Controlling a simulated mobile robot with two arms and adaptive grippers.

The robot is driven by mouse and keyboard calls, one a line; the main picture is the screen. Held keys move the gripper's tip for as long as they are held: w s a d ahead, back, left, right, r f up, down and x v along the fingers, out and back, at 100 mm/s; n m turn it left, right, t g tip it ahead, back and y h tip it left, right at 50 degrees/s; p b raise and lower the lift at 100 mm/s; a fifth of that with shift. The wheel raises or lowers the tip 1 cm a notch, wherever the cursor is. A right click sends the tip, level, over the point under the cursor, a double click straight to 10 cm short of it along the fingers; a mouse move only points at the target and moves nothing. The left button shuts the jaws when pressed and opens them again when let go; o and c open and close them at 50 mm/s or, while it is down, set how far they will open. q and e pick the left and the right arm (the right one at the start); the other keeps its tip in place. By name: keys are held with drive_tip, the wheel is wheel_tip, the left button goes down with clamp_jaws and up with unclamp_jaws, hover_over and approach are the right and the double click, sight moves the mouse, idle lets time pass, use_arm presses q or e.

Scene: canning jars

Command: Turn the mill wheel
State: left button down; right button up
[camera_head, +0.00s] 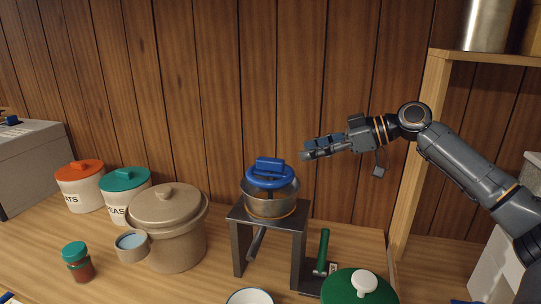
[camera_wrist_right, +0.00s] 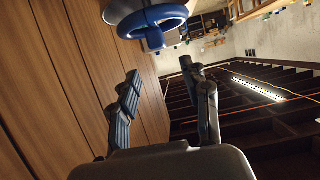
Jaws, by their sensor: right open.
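The blue mill wheel (camera_head: 270,180) sits on top of a steel bowl-shaped mill (camera_head: 272,205), with a blue grip block on its upper side. The mill stands on a dark metal stand (camera_head: 240,216) on the counter. My right gripper (camera_head: 306,149) is up and to the right of the wheel, apart from it, its fingers pointing left. In the right wrist view the gripper (camera_wrist_right: 158,80) is open and empty, and the blue wheel (camera_wrist_right: 155,20) shows beyond the fingertips at the top. My left gripper does not show.
A brown lidded crock (camera_head: 175,235), orange-lidded and teal-lidded canisters (camera_head: 126,202) and a teal-capped jar (camera_head: 77,262) stand left. A green-handled tool (camera_head: 322,250) and a green lid (camera_head: 345,290) are right of the stand. A wooden shelf post (camera_head: 415,150) rises behind my right arm.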

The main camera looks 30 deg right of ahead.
sight(271, 159)
drive_tip(key=p+x, duration=0.6)
drive_tip(key=x, duration=0.4)
drive_tip(key=shift+w+f+p, duration=0.1)
drive_tip(key=shift+w+p, duration=0.15)
drive_tip(key=shift+p, duration=0.1)
drive_tip(key=shift+w+a+f, duration=0.25)
drive_tip(key=shift+a+f, duration=0.05)
clamp_jaws()
